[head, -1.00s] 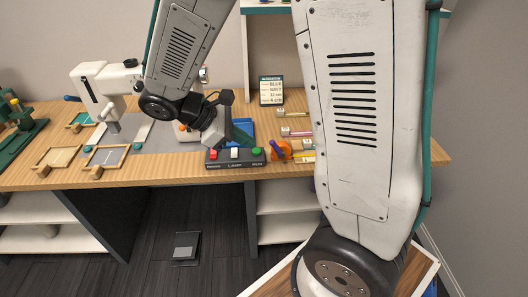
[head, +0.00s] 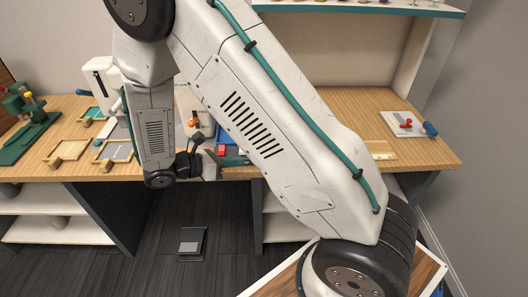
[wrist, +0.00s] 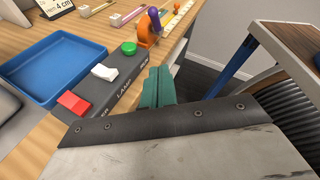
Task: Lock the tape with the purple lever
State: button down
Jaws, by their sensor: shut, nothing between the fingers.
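The tape is an orange holder (wrist: 146,33) with a purple lever (wrist: 155,19) at the top of the wrist view. It stands on the desk beyond the switch box, and a pale yellow strip runs off to its right. My gripper (wrist: 158,82) is shut and empty, its two teal fingers side by side. It is at the desk's front edge beside the switch box, short of the tape and apart from it in the picture. In the head view my gripper (head: 232,162) shows partly, and my arm hides the tape and lever.
A switch box (wrist: 115,75) with red, white and green buttons lies close to the fingers. A blue tray (wrist: 52,70) is behind it. A white plate (head: 403,124) with a red part is at the desk's right. A wooden-topped surface (wrist: 290,40) stands at right in the wrist view.

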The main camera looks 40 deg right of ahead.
jog(key=x, duration=0.4)
jog(key=r+x, duration=0.1)
jog(key=x, duration=0.3)
jog(key=r+x, duration=0.1)
jog(key=x, duration=0.3)
jog(key=shift+w+d, duration=0.2)
jog(key=shift+d, duration=0.2)
jog(key=shift+d+r, duration=0.2)
jog(key=shift+d, duration=0.25)
